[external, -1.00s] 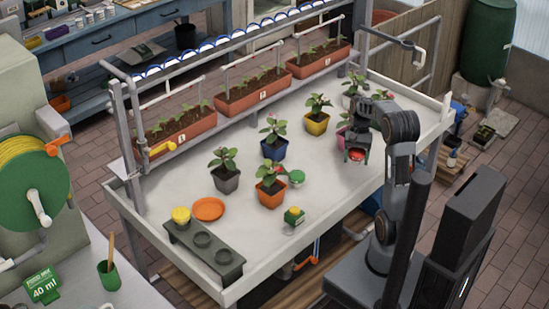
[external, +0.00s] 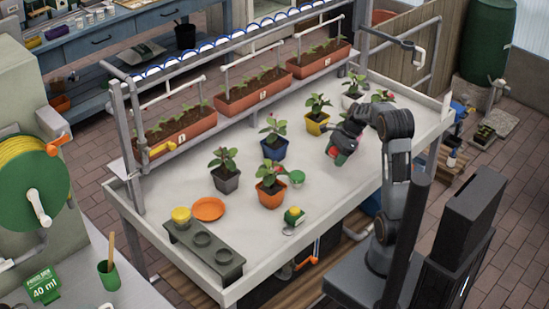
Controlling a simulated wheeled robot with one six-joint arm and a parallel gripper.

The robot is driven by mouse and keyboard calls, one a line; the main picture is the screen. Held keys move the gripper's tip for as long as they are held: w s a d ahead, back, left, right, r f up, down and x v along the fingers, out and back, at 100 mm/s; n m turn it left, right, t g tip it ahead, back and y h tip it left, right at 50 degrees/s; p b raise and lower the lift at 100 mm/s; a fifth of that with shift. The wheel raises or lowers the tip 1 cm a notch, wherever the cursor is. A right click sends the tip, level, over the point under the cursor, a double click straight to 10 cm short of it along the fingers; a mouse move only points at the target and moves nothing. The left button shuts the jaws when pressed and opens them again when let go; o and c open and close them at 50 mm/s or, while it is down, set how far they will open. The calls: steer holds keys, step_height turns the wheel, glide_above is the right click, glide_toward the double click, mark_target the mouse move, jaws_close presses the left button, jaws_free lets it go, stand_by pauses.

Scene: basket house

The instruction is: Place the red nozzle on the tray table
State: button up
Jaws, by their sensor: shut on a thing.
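The red nozzle (external: 338,159) shows as a small red patch at the lower end of my gripper (external: 340,153). My gripper is shut on it, tilted down and to the left, over the right half of the tray table (external: 318,200). The dark fingers hide much of the nozzle, and I cannot tell whether it touches the tabletop. The tray table is long and pale with a raised rim.
Potted plants stand in orange (external: 271,196), grey (external: 227,181), blue (external: 274,149) and yellow (external: 317,124) pots. A green-and-yellow piece (external: 294,215) lies near the front edge. A dark rack (external: 203,247) with a yellow piece (external: 181,215) and an orange saucer (external: 208,209) are at left.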

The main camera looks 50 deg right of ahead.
glide_above(323, 174)
steer(key=s+d, duration=0.1)
step_height(323, 174, down, 5)
steer(key=shift+s+d+f, duration=0.1)
steer(key=shift+d, duration=0.05)
steer(key=shift+w+f+b, duration=0.2)
steer(key=shift+f+b, duration=0.1)
steer(key=shift+f, duration=1.45)
